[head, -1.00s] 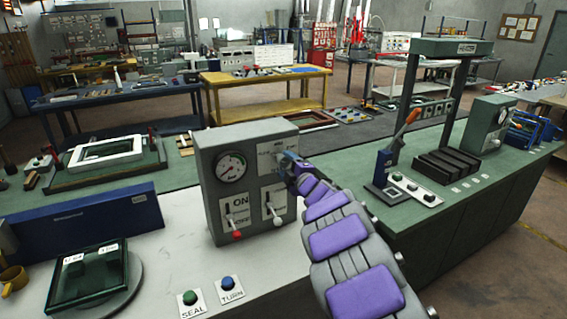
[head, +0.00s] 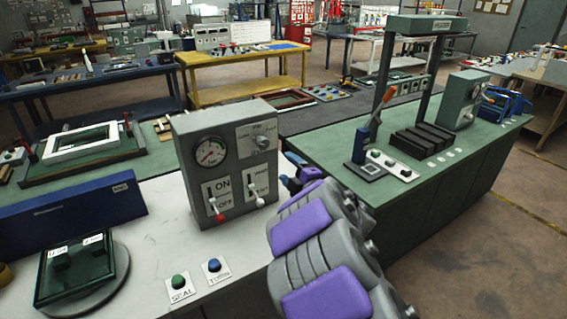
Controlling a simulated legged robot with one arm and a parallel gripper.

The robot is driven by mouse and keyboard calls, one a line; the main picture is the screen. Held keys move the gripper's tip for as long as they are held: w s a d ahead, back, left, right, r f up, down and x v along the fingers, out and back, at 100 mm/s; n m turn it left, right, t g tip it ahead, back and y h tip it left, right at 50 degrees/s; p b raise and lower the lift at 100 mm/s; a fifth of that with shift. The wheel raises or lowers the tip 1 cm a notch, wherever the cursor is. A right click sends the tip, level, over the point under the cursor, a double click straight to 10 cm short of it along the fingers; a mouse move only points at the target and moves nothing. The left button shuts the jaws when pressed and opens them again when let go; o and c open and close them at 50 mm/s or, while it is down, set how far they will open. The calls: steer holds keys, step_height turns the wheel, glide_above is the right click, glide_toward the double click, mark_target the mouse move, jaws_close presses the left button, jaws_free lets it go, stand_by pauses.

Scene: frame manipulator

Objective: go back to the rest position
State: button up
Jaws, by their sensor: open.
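My gripper (head: 289,171) shows in the head view at the end of my purple and grey arm, just right of the grey control box. It is apart from the box and empty as far as I can see. The grey control box (head: 240,190) stands on the white worktop, with a round gauge (head: 211,151) at its upper left and a rotary knob (head: 262,142) at its upper right. Below are a red-tipped lever (head: 218,214) beside the ON/OFF label and a white-tipped lever (head: 258,199).
A green SEAL button (head: 179,282) and a blue TURN button (head: 214,266) lie in front of the box. A dark glass-topped case (head: 75,270) sits on a round plate at left. A green bench (head: 330,150) with a press frame stands at right. Open floor lies at lower right.

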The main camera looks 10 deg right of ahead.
steer(key=shift+s+d, duration=0.1)
steer(key=shift+s, duration=0.15)
steer(key=s+d+r+m+g+h, duration=0.1)
steer(key=s+d+r+m+h, duration=0.2)
steer(key=d+m+h, duration=0.35)
steer(key=s+d+f+m+g+h, duration=0.2)
steer(key=s+d+m+g+h, duration=0.25)
steer(key=s+m, duration=0.4)
steer(key=s+a+f+m+g+y, duration=0.1)
steer(key=s+a+g, duration=0.3)
steer(key=s, duration=0.8)
steer(key=s+a+f+m+g+y, duration=0.1)
steer(key=s+a+g, duration=0.4)
steer(key=s, duration=0.8)
steer(key=s+a+f+m+g+y, duration=0.1)
steer(key=s+a+f+g+y, duration=0.2)
steer(key=s+a, duration=0.4)
steer(key=s+f+g, duration=0.1)
steer(key=s, duration=0.5)
steer(key=shift+f+m, duration=0.2)
steer(key=shift+m, duration=0.2)
steer(key=shift+g, duration=0.25)
steer(key=shift+c, duration=0.5)
